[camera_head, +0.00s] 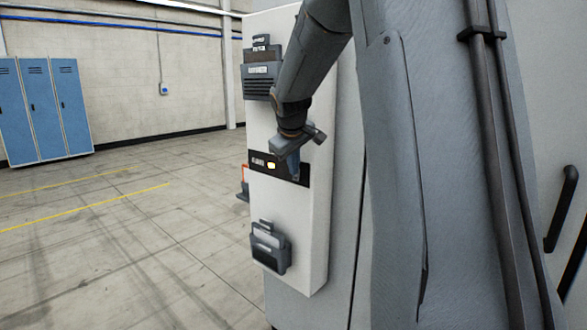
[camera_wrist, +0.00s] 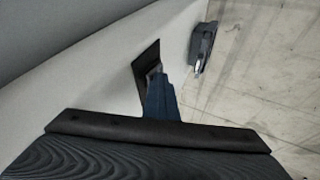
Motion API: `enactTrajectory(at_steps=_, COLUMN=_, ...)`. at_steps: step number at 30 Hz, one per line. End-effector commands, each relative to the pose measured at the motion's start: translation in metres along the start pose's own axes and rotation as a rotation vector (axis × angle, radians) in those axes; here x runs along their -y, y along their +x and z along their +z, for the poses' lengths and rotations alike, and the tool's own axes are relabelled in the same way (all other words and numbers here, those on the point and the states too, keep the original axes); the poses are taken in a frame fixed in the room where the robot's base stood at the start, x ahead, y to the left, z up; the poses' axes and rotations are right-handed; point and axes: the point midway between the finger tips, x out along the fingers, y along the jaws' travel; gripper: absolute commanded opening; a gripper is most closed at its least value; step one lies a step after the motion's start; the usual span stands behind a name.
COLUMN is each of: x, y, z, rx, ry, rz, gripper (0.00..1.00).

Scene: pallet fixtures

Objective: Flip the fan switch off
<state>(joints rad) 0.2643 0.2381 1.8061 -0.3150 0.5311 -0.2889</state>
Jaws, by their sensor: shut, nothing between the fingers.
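A white panel (camera_head: 290,218) stands upright in the head view. A black switch plate (camera_head: 262,162) is set in its middle, with a small lit yellow element and pale lettering. I cannot tell which part is the fan switch; my gripper covers the plate's right end. My gripper (camera_head: 294,172) is shut and empty, its tip at or just in front of the plate. In the wrist view the shut gripper (camera_wrist: 156,72) reaches to the black plate (camera_wrist: 146,60); I cannot tell whether it touches.
A dark grey box (camera_head: 260,82) is fixed above the plate and another dark unit (camera_head: 268,250) below it. The lower unit also shows in the wrist view (camera_wrist: 204,45). Blue lockers (camera_head: 42,110) stand far left. The floor to the left is open.

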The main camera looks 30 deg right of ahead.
Motion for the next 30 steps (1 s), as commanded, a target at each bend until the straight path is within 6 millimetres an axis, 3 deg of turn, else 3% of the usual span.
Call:
enactTrajectory(at_steps=10, x=0.004, y=-0.002, z=-0.001, rx=-0.001, ry=0.0, rz=0.0, gripper=0.0)
enactTrajectory(at_steps=17, x=0.031, y=-0.02, z=-0.004, rx=-0.001, ry=0.002, rz=0.003, gripper=0.0)
enactTrajectory(at_steps=24, x=0.029, y=-0.074, z=-0.004, rx=-0.002, ry=0.007, rz=0.005, gripper=0.0)
enactTrajectory(at_steps=30, x=0.03, y=-0.105, z=-0.004, rx=0.0, ry=0.005, rz=0.004, gripper=0.0)
